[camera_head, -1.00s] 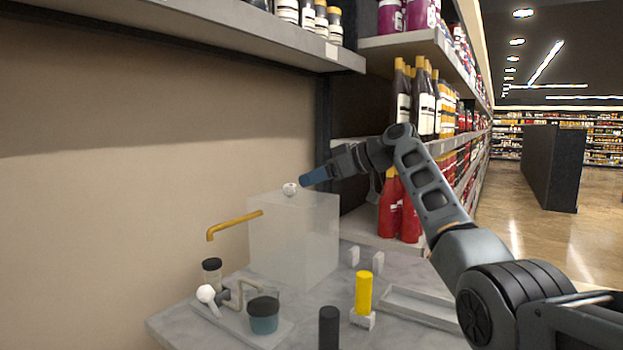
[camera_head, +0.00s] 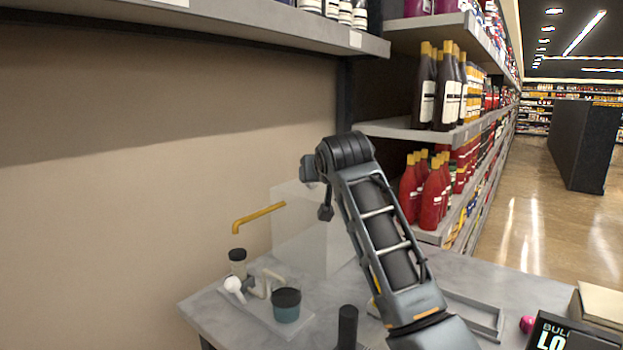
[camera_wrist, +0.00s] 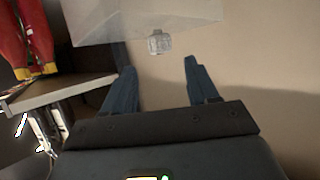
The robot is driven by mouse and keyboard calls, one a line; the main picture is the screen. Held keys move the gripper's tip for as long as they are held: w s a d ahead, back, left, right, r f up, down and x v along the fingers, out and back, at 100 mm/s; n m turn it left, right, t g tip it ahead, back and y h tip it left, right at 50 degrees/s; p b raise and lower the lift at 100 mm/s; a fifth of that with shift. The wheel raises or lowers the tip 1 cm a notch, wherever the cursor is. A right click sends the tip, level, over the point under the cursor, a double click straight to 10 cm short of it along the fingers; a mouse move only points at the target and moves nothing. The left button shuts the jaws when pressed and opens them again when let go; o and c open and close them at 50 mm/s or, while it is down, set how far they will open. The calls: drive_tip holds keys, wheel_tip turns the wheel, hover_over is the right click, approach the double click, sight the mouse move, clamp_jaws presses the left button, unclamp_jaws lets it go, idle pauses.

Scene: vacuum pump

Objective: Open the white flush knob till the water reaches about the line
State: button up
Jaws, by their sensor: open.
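The translucent tank (camera_head: 300,235) stands on the grey table under the orange-yellow spout (camera_head: 258,217). In the wrist view, a small whitish knob (camera_wrist: 160,43) sits at the edge of the tank (camera_wrist: 150,18). My gripper (camera_wrist: 158,68) is open, one finger on each side and short of this knob, with nothing between the fingers. Another white round knob (camera_head: 234,285) is on a small board (camera_head: 252,319) at the left of the table. I cannot make out a water level or a line.
The board also holds a black-lidded jar (camera_head: 237,264), tan pipes and a dark teal cup (camera_head: 286,306). A black cylinder (camera_head: 347,326) stands near the front. A grey tray (camera_head: 478,321) is at right. Shelves with bottles (camera_head: 434,200) rise behind the table.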

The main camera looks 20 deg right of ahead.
drive_tip(key=shift+x, duration=3.8)
drive_tip(key=c, duration=0.9)
drive_tip(key=shift+n+y+p, duration=0.7)
drive_tip(key=shift+y+p, duration=0.1)
drive_tip(key=shift+p, duration=0.2)
drive_tip(key=shift+c, duration=0.2)
drive_tip(key=shift+f+n+g+y+b, duration=0.15)
drive_tip(key=shift+n+g+y+b, duration=0.25)
drive_tip(key=shift+n+y, duration=1.1)
drive_tip(key=shift+y, duration=0.4)
drive_tip(key=shift+a, duration=0.1)
